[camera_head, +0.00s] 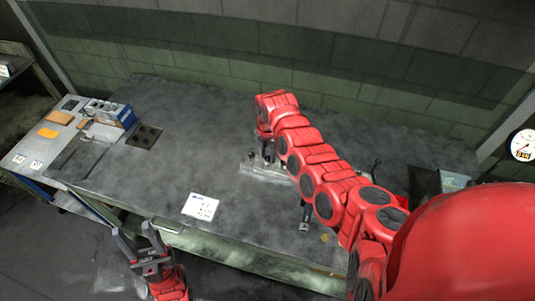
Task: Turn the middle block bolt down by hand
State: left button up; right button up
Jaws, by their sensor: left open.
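A grey metal block fixture (262,172) sits on the bench near its middle. My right arm covers much of it, so I cannot make out the middle block bolt. My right gripper (266,150) points down at the fixture; its fingers are small and partly hidden, and I cannot tell whether they touch a bolt. My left gripper (139,242) is open and empty, in front of the bench's front edge at lower left, well away from the fixture.
The dark workbench (190,120) is mostly clear left of the fixture. A white printed card (200,207) lies near its front edge. A blue-and-white box (112,112) and a dark square plate (145,136) are at left. A round gauge (523,145) is at right.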

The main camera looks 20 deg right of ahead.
grip_shut()
